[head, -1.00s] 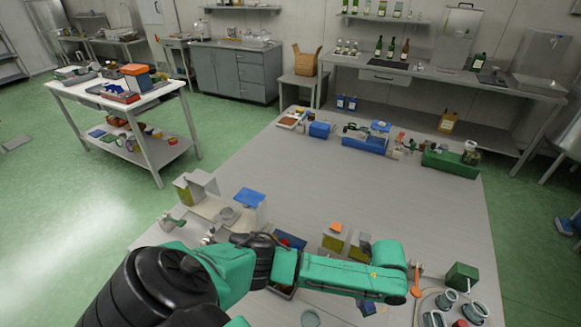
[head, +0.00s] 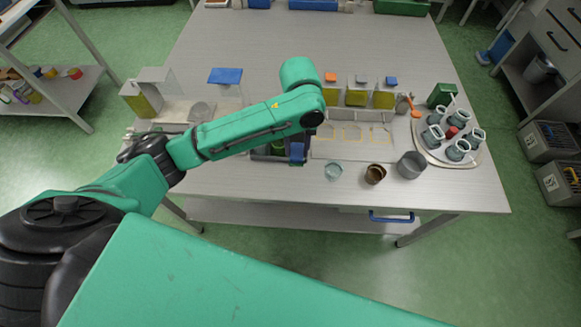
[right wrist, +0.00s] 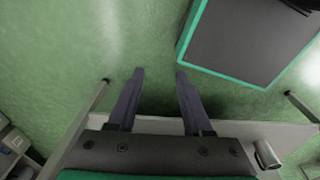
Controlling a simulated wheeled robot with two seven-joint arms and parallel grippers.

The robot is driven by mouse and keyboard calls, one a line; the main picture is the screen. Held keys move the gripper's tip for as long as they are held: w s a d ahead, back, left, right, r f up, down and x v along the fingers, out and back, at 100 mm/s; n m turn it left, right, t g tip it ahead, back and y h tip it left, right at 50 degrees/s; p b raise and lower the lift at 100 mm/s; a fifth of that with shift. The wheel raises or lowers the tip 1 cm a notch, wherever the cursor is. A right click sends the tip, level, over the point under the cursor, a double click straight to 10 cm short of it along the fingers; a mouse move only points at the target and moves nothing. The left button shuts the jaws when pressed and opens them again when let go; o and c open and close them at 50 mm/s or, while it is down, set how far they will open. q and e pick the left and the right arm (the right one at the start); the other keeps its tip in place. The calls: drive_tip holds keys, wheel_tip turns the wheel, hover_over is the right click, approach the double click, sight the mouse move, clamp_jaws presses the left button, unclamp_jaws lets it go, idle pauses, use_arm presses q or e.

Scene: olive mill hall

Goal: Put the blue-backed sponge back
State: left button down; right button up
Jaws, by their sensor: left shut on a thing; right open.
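My left gripper (head: 297,160) points down at the front of the table in the head view, mostly hidden beneath my own forearm. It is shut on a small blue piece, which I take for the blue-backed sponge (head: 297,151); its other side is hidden. The held piece is at the right end of a dark open tray (head: 265,157) with green things in it. Whether it touches the tray I cannot tell. My right gripper (right wrist: 160,74) is open and empty in the right wrist view, with green floor beyond its fingers.
Three yellow-green containers (head: 356,98) stand behind a pale mat with yellow outlines (head: 352,133). A glass bowl (head: 333,171), brown cup (head: 375,174) and grey cup (head: 410,165) stand near the front edge. A round tray (head: 437,156) of jars is at right. The table's back middle is clear.

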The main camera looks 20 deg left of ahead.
use_arm(q)
drive_tip(key=f, duration=1.2)
drive_tip(key=shift+s+a+p, duration=0.15)
drive_tip(key=shift+a+p, duration=0.05)
drive_tip(key=shift+p, duration=0.15)
drive_tip(key=shift+f, duration=0.3)
use_arm(e)
drive_tip(key=shift+s+a+r, duration=0.5)
drive_tip(key=shift+s+a, duration=0.15)
drive_tip(key=shift+a, duration=0.15)
use_arm(q)
drive_tip(key=shift+f, duration=0.1)
drive_tip(key=c, duration=0.8)
unclamp_jaws()
drive_tip(key=o, duration=0.3)
drive_tip(key=shift+o, duration=0.2)
use_arm(e)
drive_tip(key=shift+w+d, duration=0.1)
drive_tip(key=shift+d, duration=0.15)
